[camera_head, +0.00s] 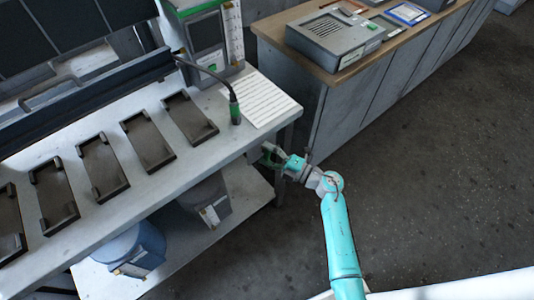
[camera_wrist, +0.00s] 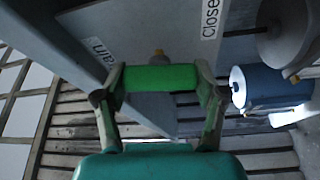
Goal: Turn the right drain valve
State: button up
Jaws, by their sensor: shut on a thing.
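The drain valve's green handle (camera_wrist: 160,78) lies crosswise in the wrist view, with a small brass-coloured piece (camera_wrist: 158,56) just behind it. My gripper (camera_wrist: 161,88) has one finger at each end of the handle and is shut on it. A label ending in "ain" stands left of the handle, and a "Closed" label (camera_wrist: 210,19) stands at upper right. In the head view my gripper (camera_head: 271,155) is at the right end of the bench, just below its top edge. The valve is mostly hidden there.
The bench (camera_head: 90,225) carries several dark trays (camera_head: 148,141), a white sheet (camera_head: 258,101) and a green-based tool (camera_head: 235,112). A blue container (camera_head: 135,248) and a grey bucket (camera_head: 207,203) stand on the lower shelf. A cabinet (camera_head: 365,100) stands behind. Floor at right is clear.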

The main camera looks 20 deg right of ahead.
jog(key=shift+a, duration=0.1)
jog(key=o, duration=1.1)
jog(key=shift+o, duration=0.2)
jog(key=v, duration=1.2)
